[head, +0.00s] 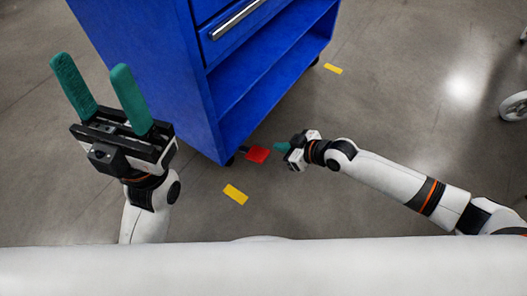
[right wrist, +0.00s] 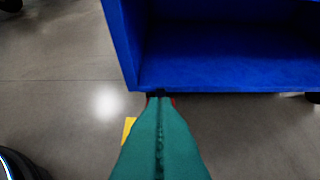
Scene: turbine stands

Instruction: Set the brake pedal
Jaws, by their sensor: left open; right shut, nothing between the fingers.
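The red brake pedal (head: 257,154) sticks out near the floor at the lower corner of the blue cart (head: 150,70). My right gripper (head: 281,147) is shut and empty, with its green fingertips just right of the pedal in the head view. I cannot tell whether they touch it. In the right wrist view the closed green fingers (right wrist: 160,135) point at the cart's bottom edge and hide most of the pedal; only slivers of red (right wrist: 173,102) show beside the tips. My left gripper (head: 100,90) is open and empty, raised left of the cart.
Yellow floor marks lie in front of the cart (head: 235,194) and beyond its right side (head: 333,69). A dark caster (head: 230,160) is under the near corner. A white wheel (head: 514,106) stands at the far right. The grey floor right of the cart is mostly clear.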

